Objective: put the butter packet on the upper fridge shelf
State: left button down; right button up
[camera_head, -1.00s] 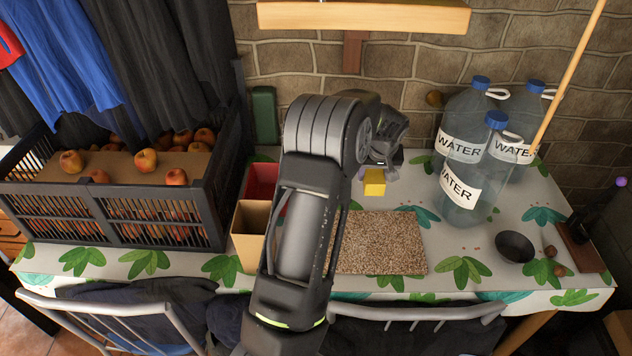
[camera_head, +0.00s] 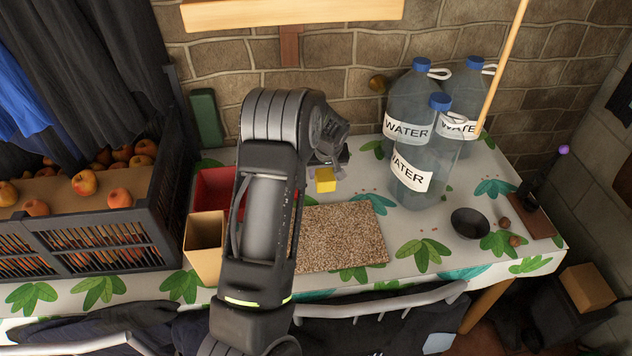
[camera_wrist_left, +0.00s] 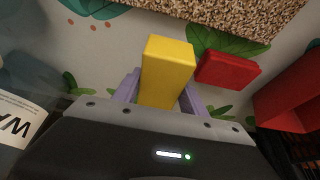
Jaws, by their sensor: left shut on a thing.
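A small yellow block, which I take for the butter packet (camera_head: 325,181), is held above the table near the cork-like mat. It also shows in the left wrist view (camera_wrist_left: 168,72), between two pale purple fingers. My left gripper (camera_head: 327,172) is shut on it; in the left wrist view the gripper (camera_wrist_left: 160,98) has a finger on each side of the packet. My left arm hides part of the table and mat. My right gripper is not in view. No fridge or fridge shelf shows in any view.
The patterned table (camera_head: 335,283) bears a speckled mat (camera_head: 345,240), several items including water jugs (camera_head: 412,175), a dark bowl (camera_head: 470,223) and an open cardboard box (camera_head: 205,250). A black apple crate (camera_head: 120,235) stands left. A red block (camera_wrist_left: 228,70) lies near the mat.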

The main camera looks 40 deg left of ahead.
pick_arm(q)
jog(key=shift+f, duration=0.25)
notch_tip(320, 180, down, 4)
jog(key=shift+r+p, duration=0.25)
jog(key=shift+p, duration=0.25)
jog(key=shift+f, duration=0.1)
jog(key=shift+f, duration=0.1)
jog(key=shift+f+b, duration=0.15)
jog(key=shift+b, duration=0.2)
jog(key=c, duration=0.6)
grip_release()
